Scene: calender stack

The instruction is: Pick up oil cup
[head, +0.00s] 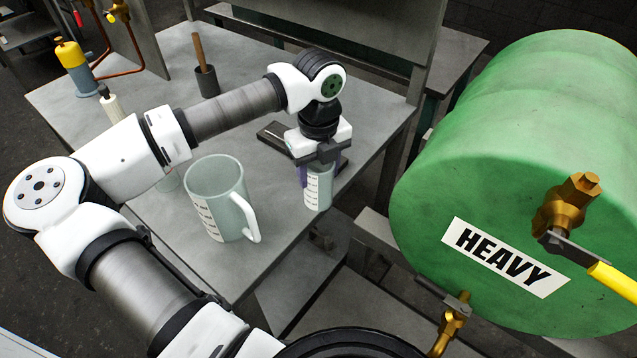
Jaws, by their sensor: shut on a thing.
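The oil cup, taken to be the small clear cup with measuring marks (319,188), is at the right edge of the grey table. My gripper (316,168) comes down on it from above and is shut on it. The fingers cover part of its upper side. I cannot tell whether the cup's base touches the table or hangs just above it.
A larger clear measuring jug (214,195) with a handle stands left of my gripper. A dark flat tray (275,137) lies behind it. A dark holder with a wooden handle (206,80) stands farther back. A green tank labelled HEAVY (530,150) with brass valves fills the right.

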